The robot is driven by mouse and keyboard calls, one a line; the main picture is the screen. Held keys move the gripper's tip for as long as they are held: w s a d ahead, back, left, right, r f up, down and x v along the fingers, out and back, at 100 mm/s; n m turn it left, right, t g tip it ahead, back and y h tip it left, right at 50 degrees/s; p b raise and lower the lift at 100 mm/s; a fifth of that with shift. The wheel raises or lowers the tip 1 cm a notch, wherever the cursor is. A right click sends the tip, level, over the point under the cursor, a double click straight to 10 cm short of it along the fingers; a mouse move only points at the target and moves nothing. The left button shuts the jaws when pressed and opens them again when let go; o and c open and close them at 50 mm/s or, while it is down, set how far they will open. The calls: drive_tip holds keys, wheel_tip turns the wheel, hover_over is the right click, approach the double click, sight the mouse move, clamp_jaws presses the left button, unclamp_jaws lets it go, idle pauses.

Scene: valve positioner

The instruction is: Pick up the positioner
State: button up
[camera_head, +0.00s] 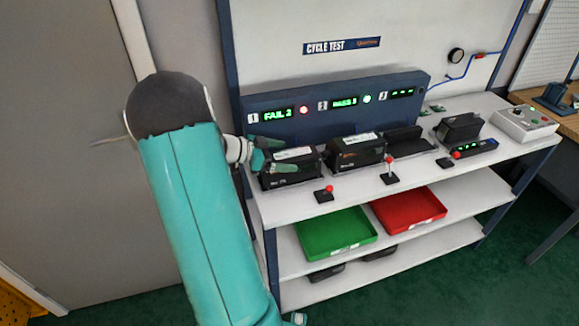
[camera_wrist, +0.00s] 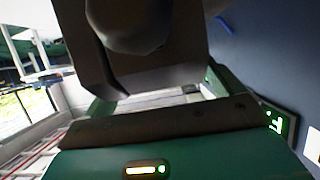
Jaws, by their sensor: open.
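A black box-shaped positioner (camera_head: 291,181) with a pale label on top sits at station 1, at the left end of the white bench. The display behind it reads FAIL 2 beside a red light. My gripper (camera_head: 271,156) is open at this positioner, one teal finger towards its back and one across its front side. I cannot tell whether they touch it. A similar positioner (camera_head: 356,150) sits at station 2, under PASS 3 and a green light. In the wrist view, my gripper's dark and teal parts fill most of the picture and largely hide the positioner.
Station 3 (camera_head: 403,139) shows a low black cradle with nothing on it. Another black unit (camera_head: 459,128) stands further right, near a control box (camera_head: 525,122). Small red-knobbed levers (camera_head: 324,193) line the bench front. Green (camera_head: 335,234) and red (camera_head: 409,211) trays lie on the shelf below.

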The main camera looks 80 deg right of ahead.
drive_tip(key=shift+s, duration=0.1)
drive_tip(key=shift+c, duration=0.2)
drive_tip(key=c, duration=1.8)
drive_tip(key=shift+d, duration=0.1)
clamp_jaws()
drive_tip(key=shift+r, duration=0.15)
